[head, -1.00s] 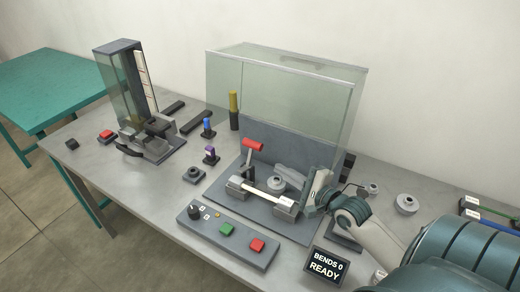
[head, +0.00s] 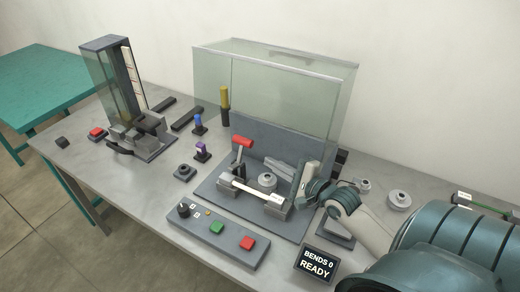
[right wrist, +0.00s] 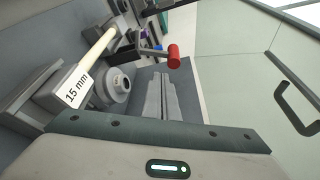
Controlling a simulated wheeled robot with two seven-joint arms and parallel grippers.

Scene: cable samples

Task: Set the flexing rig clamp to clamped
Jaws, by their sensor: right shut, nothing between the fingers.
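The flexing rig (head: 213,190) is a grey base plate with a back wall. Its clamp has a lever with a red cross-handle (head: 242,141) standing raised; the handle also shows in the right wrist view (right wrist: 174,55). A pale cable sample (head: 240,188) lies across the rig between two grey blocks; its tag reads 15 mm in the right wrist view (right wrist: 77,88). A round grey part (head: 267,180) sits behind it. My right gripper (head: 268,161) is shut and empty, inside the rig to the right of the red handle and apart from it. My left gripper is out of view.
A clear guard (head: 300,95) stands behind and above the rig. A control panel (head: 205,232) with green and red buttons lies in front, and a display (head: 316,264) reads "BENDS 0 READY". Another apparatus (head: 105,85) stands at left. Bare table lies at front left.

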